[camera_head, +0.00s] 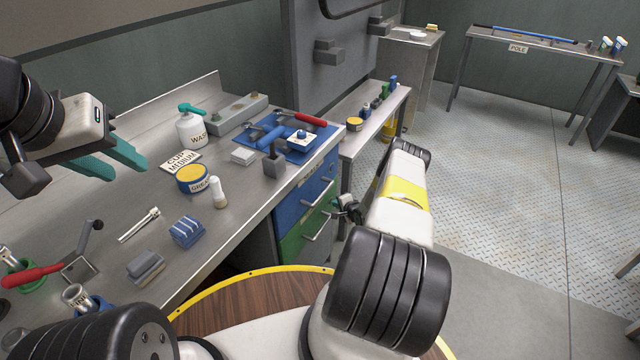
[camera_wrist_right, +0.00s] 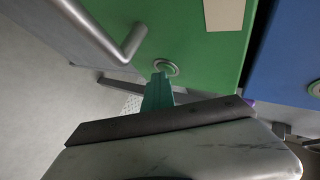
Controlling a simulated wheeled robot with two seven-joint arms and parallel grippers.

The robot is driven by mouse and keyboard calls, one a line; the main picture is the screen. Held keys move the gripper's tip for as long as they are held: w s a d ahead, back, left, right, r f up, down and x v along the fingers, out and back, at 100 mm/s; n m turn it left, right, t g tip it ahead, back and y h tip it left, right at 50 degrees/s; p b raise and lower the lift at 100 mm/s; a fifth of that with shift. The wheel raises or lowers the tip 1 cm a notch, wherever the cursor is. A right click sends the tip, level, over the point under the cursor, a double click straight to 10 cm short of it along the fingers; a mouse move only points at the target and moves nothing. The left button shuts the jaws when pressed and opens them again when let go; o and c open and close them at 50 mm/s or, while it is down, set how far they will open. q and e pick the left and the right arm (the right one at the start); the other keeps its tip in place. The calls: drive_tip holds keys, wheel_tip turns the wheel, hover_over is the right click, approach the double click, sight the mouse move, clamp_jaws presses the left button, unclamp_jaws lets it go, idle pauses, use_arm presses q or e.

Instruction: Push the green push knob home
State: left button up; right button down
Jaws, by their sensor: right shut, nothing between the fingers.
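The green drawer front (camera_wrist_right: 205,60) fills the upper middle of the right wrist view, and it also shows under the bench in the head view (camera_head: 301,235). A small round push knob (camera_wrist_right: 166,67) with a pale metal ring sits on this green front. My right gripper (camera_wrist_right: 158,80) is shut and empty, its teal fingertips at the lower edge of the knob in the picture; I cannot tell whether they touch. In the head view my right forearm hides much of that gripper and the knob. My left gripper (camera_head: 130,172) is open and empty above the bench at the left.
A bar handle (camera_wrist_right: 125,45) stands out from the green front, left of the knob. A blue drawer front (camera_wrist_right: 292,50) with its own round fitting is at the right. The steel bench (camera_head: 235,215) carries a grease tin (camera_head: 192,178), a wash bottle (camera_head: 191,128) and tools.

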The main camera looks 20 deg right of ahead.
drive_tip(key=shift+s+d, duration=1.1)
drive_tip(key=shift+s, duration=0.2)
drive_tip(key=shift+s+d, duration=1.65)
drive_tip(key=shift+s, duration=0.25)
